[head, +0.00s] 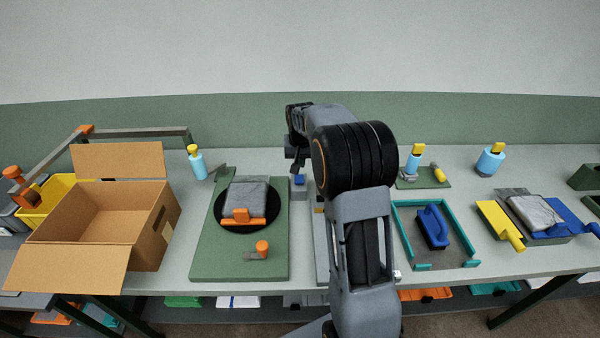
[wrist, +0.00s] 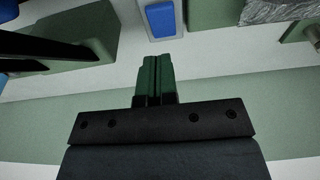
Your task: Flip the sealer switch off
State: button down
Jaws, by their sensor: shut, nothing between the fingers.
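A blue switch (head: 299,180) sits on a small grey block at the middle of the table, just left of my arm. In the wrist view the blue switch (wrist: 160,19) is at the top centre on its pale block. My gripper (head: 298,168) is above and behind the switch; its green fingertips (wrist: 157,58) are shut and empty, pointing at the switch with a gap visible in the picture. A grey sealer body (head: 320,250) stands in front, mostly hidden by my arm. I cannot tell which way the switch is tipped.
Left of the switch, a green board (head: 205,255) bears a dark disc with a grey folded piece and orange clamp. An open carton (head: 100,225) stands further left. A teal-rimmed tray (head: 450,264) with a blue brush (head: 432,227) lies right. A dark part (wrist: 60,48) is left in the wrist view.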

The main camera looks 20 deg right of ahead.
aim_at(301, 179)
jog(key=shift+s+a+f+p, duration=0.1)
jog(key=shift+s+f+p, duration=0.1)
jog(key=shift+f, duration=1.05)
jog(key=shift+s+f+p, duration=0.1)
jog(key=shift+f+p, duration=0.1)
jog(key=shift+f, duration=1)
